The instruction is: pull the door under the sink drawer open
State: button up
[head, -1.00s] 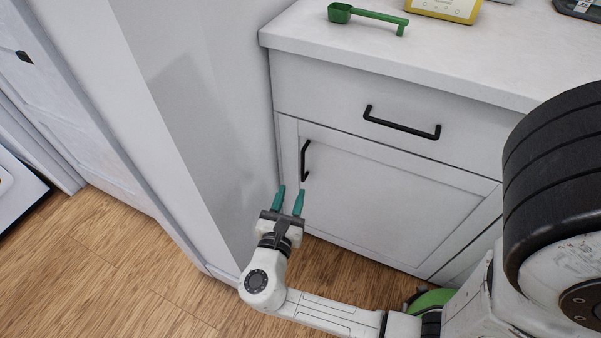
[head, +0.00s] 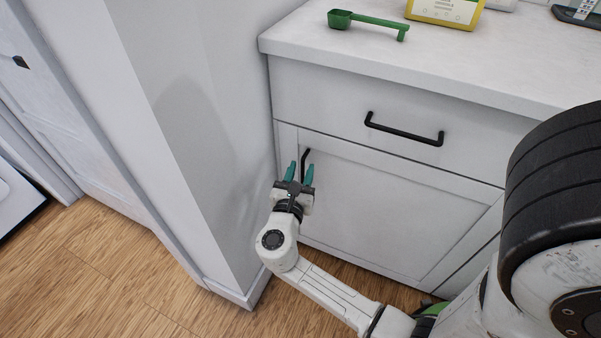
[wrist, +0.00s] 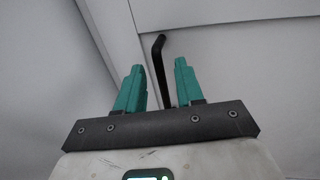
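The white cabinet door (head: 395,205) under the drawer (head: 330,100) is shut in the head view. Its black vertical handle (head: 305,163) is at the door's upper left and shows in the wrist view (wrist: 160,62). My gripper (head: 301,172) has teal fingers and is open at the handle, hiding its lower part. In the wrist view my gripper (wrist: 160,85) has the handle showing between its spread fingers, nearer the right one. I cannot tell how deep the handle sits between them, and I see no clear contact.
The drawer has a black horizontal handle (head: 404,129). A green scoop (head: 368,22) and a yellow-edged box (head: 446,12) are on the white countertop (head: 400,60). A grey wall (head: 200,130) stands close left of the door. Wood floor (head: 120,270) is open at the lower left.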

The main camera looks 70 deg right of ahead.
jog(key=shift+c, duration=0.5)
grip_shut()
dwell(0.8)
